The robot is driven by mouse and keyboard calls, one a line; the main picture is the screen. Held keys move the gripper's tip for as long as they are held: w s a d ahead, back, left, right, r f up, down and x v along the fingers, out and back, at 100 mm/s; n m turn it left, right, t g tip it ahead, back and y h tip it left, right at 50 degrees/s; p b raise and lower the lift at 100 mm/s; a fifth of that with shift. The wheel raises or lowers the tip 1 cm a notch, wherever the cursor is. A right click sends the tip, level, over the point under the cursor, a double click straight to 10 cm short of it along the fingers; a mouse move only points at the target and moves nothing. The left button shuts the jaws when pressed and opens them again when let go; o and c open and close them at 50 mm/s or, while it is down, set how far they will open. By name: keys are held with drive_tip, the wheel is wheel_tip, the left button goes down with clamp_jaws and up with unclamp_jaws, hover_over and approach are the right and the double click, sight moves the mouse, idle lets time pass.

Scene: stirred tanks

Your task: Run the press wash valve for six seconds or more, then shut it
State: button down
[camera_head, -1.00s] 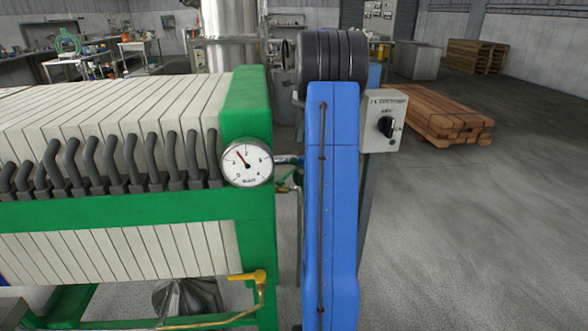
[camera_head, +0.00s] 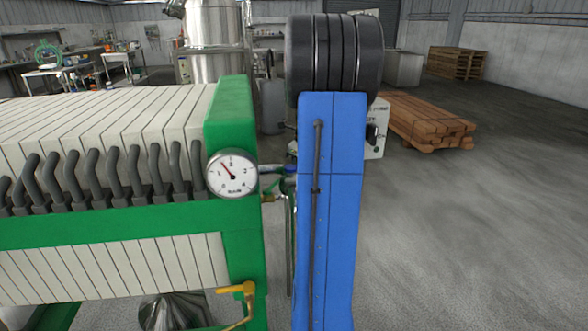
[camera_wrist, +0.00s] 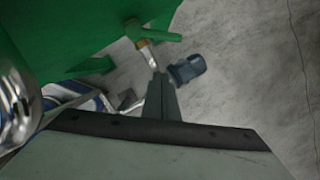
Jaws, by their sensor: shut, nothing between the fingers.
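The press has pale plates and a green frame (camera_head: 232,110). A small valve with a green lever (camera_head: 270,197) sits at its right side in the head view, partly behind my blue arm. The wrist view shows a green lever (camera_wrist: 160,37) on a metal pipe fitting, just beyond my fingertips. A yellow-handled valve (camera_head: 236,289) sits low on the press front. No label tells which is the wash valve. My gripper (camera_wrist: 160,80) is shut and empty, apart from the lever as far as I can see. My arm hides it in the head view.
A pressure gauge (camera_head: 232,173) is on the press corner, its needle pointing up-left. A control box (camera_head: 377,130) with a black knob is mostly behind my arm. A blue cylindrical object (camera_wrist: 187,68) shows right of my fingertips. Stacked timber (camera_head: 425,122) lies behind; floor at right is clear.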

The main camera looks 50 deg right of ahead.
sight(273, 185)
drive_tip(key=w+a+f, duration=0.1)
drive_tip(key=w+f, duration=0.3)
drive_tip(key=w, duration=0.1)
drive_tip(key=shift+a, duration=0.15)
drive_tip(key=shift+w+n, duration=0.3)
drive_tip(key=shift+n, duration=0.3)
idle(0.4)
drive_tip(key=w+n, duration=0.1)
drive_tip(key=n, duration=0.1)
drive_tip(key=w+n+y, duration=0.1)
drive_tip(key=n, duration=0.1)
drive_tip(key=shift+w+f+n+g, duration=0.1)
drive_tip(key=shift+w+n+g, duration=0.2)
drive_tip(key=shift+g, duration=0.1)
drive_tip(key=shift+w+a, duration=0.15)
drive_tip(key=shift+w, duration=0.3)
idle(0.4)
